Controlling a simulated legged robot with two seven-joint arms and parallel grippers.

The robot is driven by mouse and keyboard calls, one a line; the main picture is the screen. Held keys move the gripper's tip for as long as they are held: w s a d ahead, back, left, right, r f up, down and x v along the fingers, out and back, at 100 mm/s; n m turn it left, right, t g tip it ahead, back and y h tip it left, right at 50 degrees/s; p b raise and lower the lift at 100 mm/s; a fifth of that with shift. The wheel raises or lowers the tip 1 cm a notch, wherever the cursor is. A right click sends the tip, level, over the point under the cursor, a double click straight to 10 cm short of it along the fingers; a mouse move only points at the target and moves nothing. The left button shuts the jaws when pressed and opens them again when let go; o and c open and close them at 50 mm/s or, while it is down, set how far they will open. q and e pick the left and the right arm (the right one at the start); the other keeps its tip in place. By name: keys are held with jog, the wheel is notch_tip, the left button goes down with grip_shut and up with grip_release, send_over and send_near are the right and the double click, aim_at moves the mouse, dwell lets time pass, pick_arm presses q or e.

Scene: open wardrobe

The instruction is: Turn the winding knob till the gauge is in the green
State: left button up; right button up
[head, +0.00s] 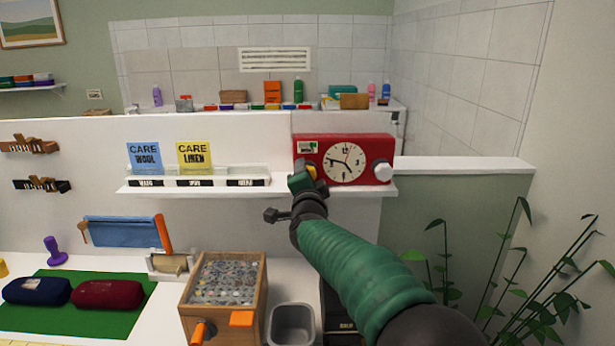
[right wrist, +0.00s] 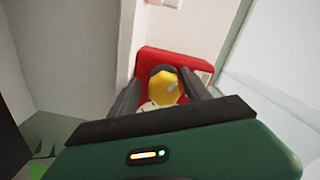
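A red clock box (head: 372,150) with a round cream dial (head: 346,162) stands on the white ledge. A small gauge window (head: 307,147) with green in it is at its upper left; its pointer is too small to read. A yellow knob (head: 312,171) is at its lower left, partly hidden by my right gripper (head: 303,180). In the right wrist view the yellow knob (right wrist: 164,88) sits between the two dark fingers of my right gripper (right wrist: 161,85), with a narrow gap seeming to show on each side. My left gripper is not in view.
A white round knob (head: 383,170) is on the clock's right side. Blue (head: 144,158) and yellow (head: 194,156) care cards stand left on the white ledge (head: 135,190). Below are a wooden box of beads (head: 226,283) and a grey bin (head: 292,322). A plant (head: 520,270) is at the right.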

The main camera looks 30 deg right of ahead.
jog(key=shift+s+r, duration=0.1)
jog(key=shift+r, duration=0.15)
jog(key=v, duration=1.6)
jog(key=shift+s+a+f, duration=0.15)
jog(key=shift+s+f, duration=0.1)
